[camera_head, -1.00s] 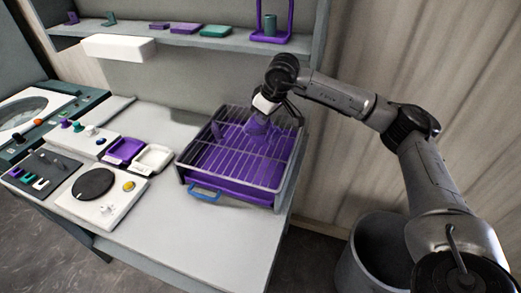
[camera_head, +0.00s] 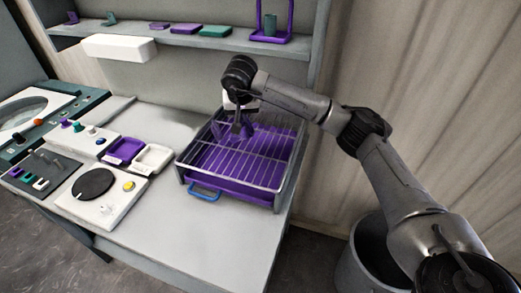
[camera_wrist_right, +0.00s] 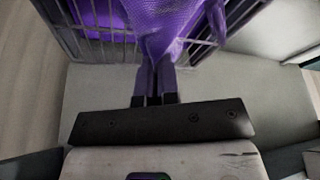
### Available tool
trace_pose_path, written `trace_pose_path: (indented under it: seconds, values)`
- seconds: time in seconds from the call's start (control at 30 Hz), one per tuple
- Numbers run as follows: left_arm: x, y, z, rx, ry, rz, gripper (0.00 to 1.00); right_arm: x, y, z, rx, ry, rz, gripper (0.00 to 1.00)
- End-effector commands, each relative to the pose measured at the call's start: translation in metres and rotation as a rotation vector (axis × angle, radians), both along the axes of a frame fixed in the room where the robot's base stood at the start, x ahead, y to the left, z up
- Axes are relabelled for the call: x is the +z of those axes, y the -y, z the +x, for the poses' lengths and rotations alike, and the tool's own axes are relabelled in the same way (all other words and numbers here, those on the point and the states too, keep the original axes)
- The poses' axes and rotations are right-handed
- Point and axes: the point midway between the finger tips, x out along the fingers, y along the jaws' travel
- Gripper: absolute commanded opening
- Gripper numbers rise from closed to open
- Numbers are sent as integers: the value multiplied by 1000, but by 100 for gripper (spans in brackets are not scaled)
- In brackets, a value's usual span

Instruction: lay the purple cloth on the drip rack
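The purple cloth (camera_wrist_right: 165,25) hangs bunched from my right gripper (camera_wrist_right: 157,72), whose fingers are close together on it in the right wrist view. In the head view the right gripper (camera_head: 240,132) is over the back left part of the drip rack (camera_head: 228,178). The rack is a grey wire grid in a frame with purple beneath it and a blue handle in front. The cloth is hard to tell apart from that purple in the head view, and I cannot tell how much of it touches the bars. My left gripper is not in view.
A purple tray (camera_head: 124,149) and a white tray (camera_head: 153,158) stand left of the rack. Further left are panels with knobs and a round black plate (camera_head: 93,184). A shelf (camera_head: 185,41) runs behind. The bench front (camera_head: 190,235) is clear. A grey bin (camera_head: 362,258) stands at right.

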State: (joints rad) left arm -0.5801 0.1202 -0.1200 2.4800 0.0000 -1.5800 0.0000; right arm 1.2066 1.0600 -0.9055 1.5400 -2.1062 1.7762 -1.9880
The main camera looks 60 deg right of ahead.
Motion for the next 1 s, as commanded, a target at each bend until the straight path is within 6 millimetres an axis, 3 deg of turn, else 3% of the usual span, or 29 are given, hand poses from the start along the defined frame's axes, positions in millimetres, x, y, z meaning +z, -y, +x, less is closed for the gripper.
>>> trace_pose_path:
  seconds: [0.37,0.8,1.0]
  values:
    - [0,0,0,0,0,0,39,-4,-8,33,-441,1,0,0]
    - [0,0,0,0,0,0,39,-65,2,-9,-427,-2,-3,0]
    - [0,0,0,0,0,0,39,-71,10,-45,-426,0,-2,0]
